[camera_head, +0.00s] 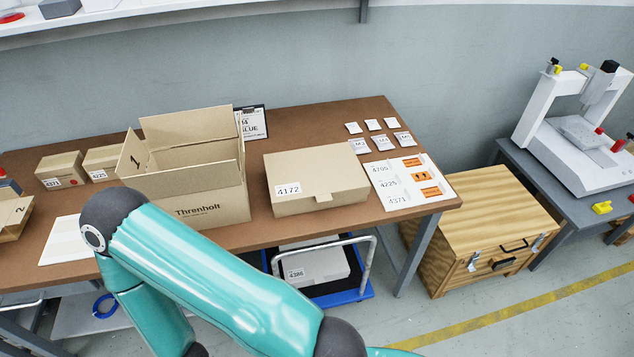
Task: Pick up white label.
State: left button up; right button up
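I cannot tell for certain which item is the white label. A white label reading 4172 (288,190) is on the front of the closed cardboard box (325,172) on the brown table. Several small white packets or labels (391,122) lie in two rows at the table's back right; the front row (382,143) bears dark print. A white sheet (62,243) lies at the table's left, partly hidden by my teal arm. Neither gripper shows. Teal arm links of mine cross the foreground.
An open carton marked Threnholt (205,204) stands mid-table. A white board (418,201) with orange pieces lies at the right end. Small cartons (60,170) and a clipboard (254,124) stand behind. A wooden chest (480,238) is on the floor at right.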

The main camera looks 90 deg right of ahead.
aim_at(404, 197)
jog(key=z, duration=0.1)
jog(key=k, duration=2.1)
jog(key=z, duration=1.35)
jog(key=i, duration=1.05)
jog(key=u, duration=0.05)
